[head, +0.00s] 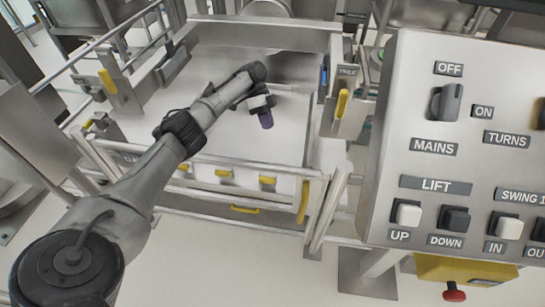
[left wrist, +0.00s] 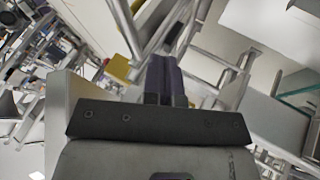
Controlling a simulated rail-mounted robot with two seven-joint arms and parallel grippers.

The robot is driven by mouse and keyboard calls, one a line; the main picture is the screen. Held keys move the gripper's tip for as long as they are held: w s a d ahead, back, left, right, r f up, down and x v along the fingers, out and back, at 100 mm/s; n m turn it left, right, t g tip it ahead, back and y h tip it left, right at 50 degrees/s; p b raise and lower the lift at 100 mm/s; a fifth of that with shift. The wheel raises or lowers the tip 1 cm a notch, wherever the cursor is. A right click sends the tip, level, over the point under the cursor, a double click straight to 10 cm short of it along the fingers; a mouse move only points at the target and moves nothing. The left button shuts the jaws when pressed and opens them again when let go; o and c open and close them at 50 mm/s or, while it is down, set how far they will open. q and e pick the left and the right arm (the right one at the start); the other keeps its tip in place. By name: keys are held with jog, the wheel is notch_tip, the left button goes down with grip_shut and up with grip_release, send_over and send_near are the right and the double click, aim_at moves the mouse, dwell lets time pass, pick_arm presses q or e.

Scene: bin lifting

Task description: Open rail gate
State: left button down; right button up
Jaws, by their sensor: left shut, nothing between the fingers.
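The metal rail gate (head: 240,193) runs across the front of the platform in the head view, with tubular bars and an upright end post near the control panel. I cannot tell whether it is latched. My left arm reaches over it from the left. My left gripper (head: 266,119) has dark purple fingers, shut and empty, above the pale platform behind the rails, apart from the bars as far as I can see. In the left wrist view its fingers (left wrist: 164,78) are together, with blurred metal bars and a yellow part beyond. My right gripper is not in view.
A control panel (head: 450,215) with MAINS, LIFT and SWING switches stands at the right, above a yellow box with a red button (head: 454,293). Yellow handles (head: 342,103) sit on side posts. A metal bin edge (head: 260,35) is behind. Floor in front is clear.

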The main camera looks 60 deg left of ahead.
pick_arm(q)
jog(key=s+d+f+b, duration=0.3)
jog(key=d+f+b, duration=0.1)
jog(key=d+f, duration=0.3)
jog(key=shift+s+d, duration=0.15)
jog(key=shift+d, duration=0.45)
